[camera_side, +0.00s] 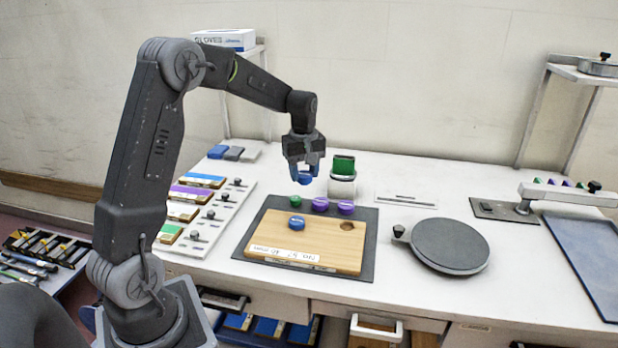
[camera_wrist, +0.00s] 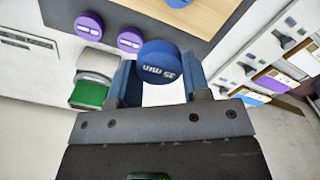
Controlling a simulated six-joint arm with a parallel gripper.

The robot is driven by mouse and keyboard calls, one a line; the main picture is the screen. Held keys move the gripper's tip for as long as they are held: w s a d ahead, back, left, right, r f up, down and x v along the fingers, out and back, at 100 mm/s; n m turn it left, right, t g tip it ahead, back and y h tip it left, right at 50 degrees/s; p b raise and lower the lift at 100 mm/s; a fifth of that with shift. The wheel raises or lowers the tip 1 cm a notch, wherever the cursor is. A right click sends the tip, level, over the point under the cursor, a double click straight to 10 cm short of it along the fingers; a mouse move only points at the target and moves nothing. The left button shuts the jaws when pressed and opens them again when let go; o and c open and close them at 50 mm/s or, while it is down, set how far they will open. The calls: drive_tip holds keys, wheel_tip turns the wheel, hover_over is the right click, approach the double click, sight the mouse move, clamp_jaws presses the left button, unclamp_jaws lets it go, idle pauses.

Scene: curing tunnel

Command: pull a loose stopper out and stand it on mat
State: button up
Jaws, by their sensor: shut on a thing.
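My gripper (camera_side: 303,172) is shut on a blue stopper (camera_wrist: 160,60) with white lettering, held in the air above the back edge of the dark grey mat (camera_side: 366,262). The wooden board (camera_side: 325,250) lies on the mat, with one empty hole (camera_side: 347,226) at its right. Another blue stopper (camera_side: 297,222) sits in the board. A green stopper (camera_side: 295,200) and two purple stoppers, one in the middle (camera_side: 320,204) and one at right (camera_side: 346,207), stand in a row on the mat's back strip. The wrist view hides the green one.
A white pot with a green block (camera_side: 343,165) stands behind the mat, close to my gripper's right. A round dark turntable (camera_side: 449,245) is right of the mat. A rack with colored blocks and knobs (camera_side: 205,210) is at left.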

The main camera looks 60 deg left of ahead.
drive_tip(key=shift+r, duration=1.9)
drive_tip(key=s+a+f, duration=0.3)
drive_tip(key=s+a, duration=0.4)
drive_tip(key=a, duration=0.2)
drive_tip(key=s+a+f, duration=0.3)
drive_tip(key=s+a, duration=0.3)
drive_tip(key=a, duration=0.3)
hover_over(273, 201)
wheel_tip(273, 201, down, 6)
drive_tip(key=shift+d+f, duration=0.1)
drive_tip(key=shift+f, duration=2.15)
drive_tip(key=shift+f, duration=0.2)
